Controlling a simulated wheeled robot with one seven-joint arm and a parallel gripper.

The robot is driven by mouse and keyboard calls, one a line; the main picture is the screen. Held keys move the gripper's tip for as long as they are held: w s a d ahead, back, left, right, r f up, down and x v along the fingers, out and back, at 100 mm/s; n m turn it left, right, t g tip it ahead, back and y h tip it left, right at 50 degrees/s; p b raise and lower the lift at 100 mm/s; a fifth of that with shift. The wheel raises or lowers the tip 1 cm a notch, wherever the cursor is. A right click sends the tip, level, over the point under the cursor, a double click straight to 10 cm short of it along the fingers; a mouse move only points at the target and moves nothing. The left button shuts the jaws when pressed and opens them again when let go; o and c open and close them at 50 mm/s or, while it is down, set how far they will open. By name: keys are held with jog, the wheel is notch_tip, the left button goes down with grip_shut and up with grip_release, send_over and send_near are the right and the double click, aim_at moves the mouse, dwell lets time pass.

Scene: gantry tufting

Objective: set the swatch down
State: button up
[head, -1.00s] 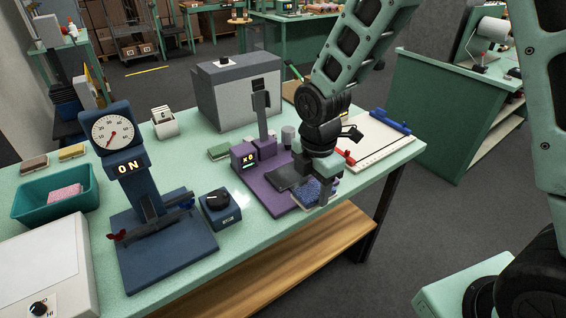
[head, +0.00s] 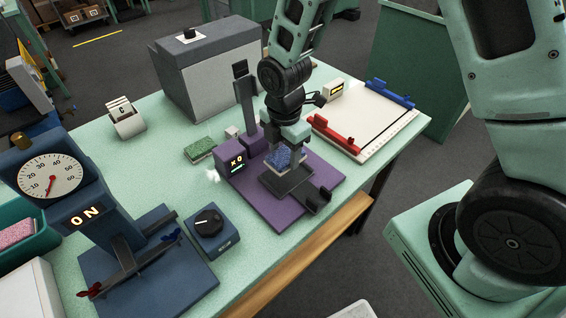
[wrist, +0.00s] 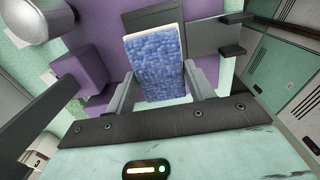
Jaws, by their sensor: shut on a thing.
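The blue tufted swatch (head: 284,158) has a pale backing. It is between the fingers of my gripper (head: 290,138), which is shut on it. In the wrist view the swatch (wrist: 157,68) fills the space between both fingers (wrist: 160,82). It is at the back end of a dark plate (head: 290,184) on the purple machine (head: 250,195). I cannot tell whether the swatch touches the plate. The machine has a grey post (head: 246,100) and a lit display reading x0 (head: 237,162).
A green swatch (head: 200,149) lies left of the machine. A dial box (head: 211,224) and a blue gauge press (head: 60,190) stand nearer left. A white board with red and blue clamps (head: 375,115) is at right. A grey box (head: 208,75) stands behind.

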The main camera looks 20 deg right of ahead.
aim_at(284, 176)
jog(key=shift+f+p, duration=0.45)
jog(key=shift+f, duration=2.3)
jog(key=shift+f, duration=0.2)
jog(key=o, duration=1)
jog(key=shift+r, duration=0.15)
